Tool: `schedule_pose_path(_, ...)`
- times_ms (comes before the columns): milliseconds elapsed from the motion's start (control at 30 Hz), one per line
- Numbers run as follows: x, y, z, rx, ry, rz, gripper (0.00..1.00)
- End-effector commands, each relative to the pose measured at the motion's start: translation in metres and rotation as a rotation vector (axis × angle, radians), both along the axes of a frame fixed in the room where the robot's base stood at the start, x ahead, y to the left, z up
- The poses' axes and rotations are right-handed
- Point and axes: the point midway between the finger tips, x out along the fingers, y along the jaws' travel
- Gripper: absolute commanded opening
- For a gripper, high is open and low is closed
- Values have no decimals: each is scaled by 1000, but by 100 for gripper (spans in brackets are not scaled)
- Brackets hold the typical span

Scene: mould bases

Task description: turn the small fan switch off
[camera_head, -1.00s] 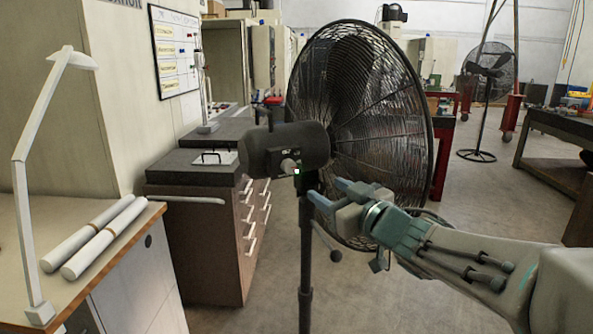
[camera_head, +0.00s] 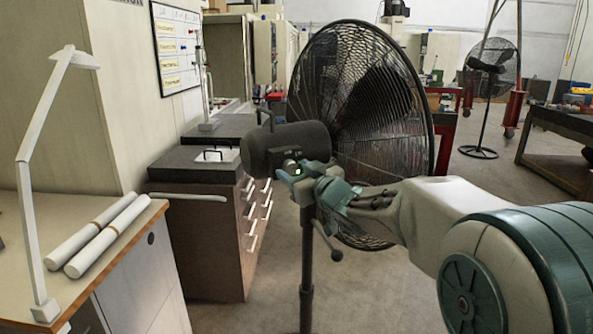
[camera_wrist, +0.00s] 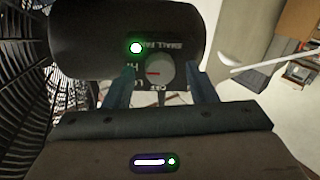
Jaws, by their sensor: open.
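The small fan (camera_head: 365,120) stands on a dark pole, with its dark motor housing (camera_head: 300,141) facing me. Its switch is a round grey knob (camera_wrist: 160,70) with a red pointer line, under a "SMALL FAN" label in the wrist view. A green light (camera_wrist: 136,48) glows beside the knob. In the head view the switch panel (camera_head: 289,164) is partly covered by my gripper (camera_head: 290,178). My gripper also shows in the wrist view (camera_wrist: 160,78); its blue fingers are open on both sides of the knob. I cannot tell whether they touch it.
A workbench with a white lamp and two white rolls (camera_head: 105,236) stands at the left. A second fan (camera_head: 490,75) stands far right. Open floor lies around the pole.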

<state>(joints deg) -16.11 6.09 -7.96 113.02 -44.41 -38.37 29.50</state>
Motion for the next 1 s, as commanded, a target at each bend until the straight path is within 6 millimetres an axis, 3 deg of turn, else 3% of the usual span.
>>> schedule_pose_path(233, 1, 1, 0, 0, 0, 0, 51)
schedule_pose_path(267, 1, 0, 0, 0, 0, 0, 46)
schedule_pose_path(400, 1, 0, 0, 0, 0, 0, 7)
schedule_pose_path(767, 0, 1, -1, -32, -18, 1, 7)
schedule_pose_path(1000, 0, 0, -2, -147, -86, 0, 7)
